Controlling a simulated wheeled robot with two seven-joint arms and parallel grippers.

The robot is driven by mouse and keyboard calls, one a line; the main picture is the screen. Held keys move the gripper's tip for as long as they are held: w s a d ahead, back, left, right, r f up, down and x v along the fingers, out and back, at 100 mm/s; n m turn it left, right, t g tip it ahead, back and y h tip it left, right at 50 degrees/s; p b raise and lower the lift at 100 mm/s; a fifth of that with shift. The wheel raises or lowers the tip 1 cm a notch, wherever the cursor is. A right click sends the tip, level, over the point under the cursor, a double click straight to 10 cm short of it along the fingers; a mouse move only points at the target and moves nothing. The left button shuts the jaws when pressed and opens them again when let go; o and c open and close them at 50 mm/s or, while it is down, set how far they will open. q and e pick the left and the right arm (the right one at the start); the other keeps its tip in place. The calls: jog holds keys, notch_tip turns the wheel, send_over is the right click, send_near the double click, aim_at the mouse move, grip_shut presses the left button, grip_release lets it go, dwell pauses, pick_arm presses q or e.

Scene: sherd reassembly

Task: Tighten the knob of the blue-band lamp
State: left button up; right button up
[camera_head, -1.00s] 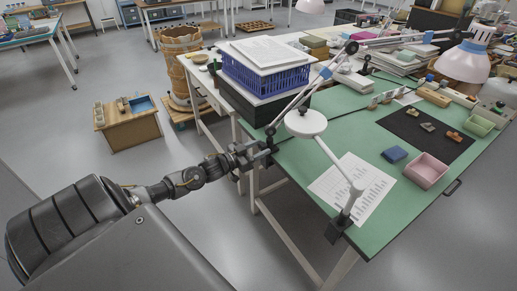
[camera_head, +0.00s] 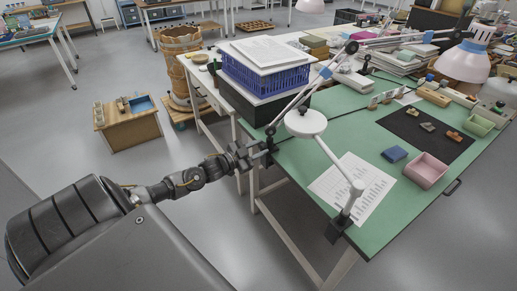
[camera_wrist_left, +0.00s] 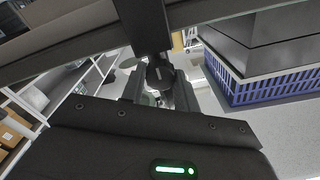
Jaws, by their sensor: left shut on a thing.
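The blue-band lamp has a pinkish-white shade (camera_head: 463,63) over the far right of the green table. Its jointed arm carries a blue band (camera_head: 325,73) and comes down to a dark clamp on the table's left edge. My left gripper (camera_head: 261,150) is at that clamp, level with the table edge. In the left wrist view the dark knob (camera_wrist_left: 160,74) sits between the fingers of my left gripper (camera_wrist_left: 160,96), which are shut on it. The fingers hide part of the knob. My right gripper is not in view.
A white round-headed lamp (camera_head: 305,123) stands close to the right of my left gripper, clamped at the near edge. A blue crate (camera_head: 265,75) with papers stands behind.

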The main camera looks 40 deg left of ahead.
pick_arm(q)
jog(key=o, duration=1)
jog(key=shift+c, duration=0.2)
jog(key=v, duration=1)
jog(key=shift+s, duration=0.4)
jog(key=shift+a+r, duration=0.1)
jog(key=shift+a, duration=0.05)
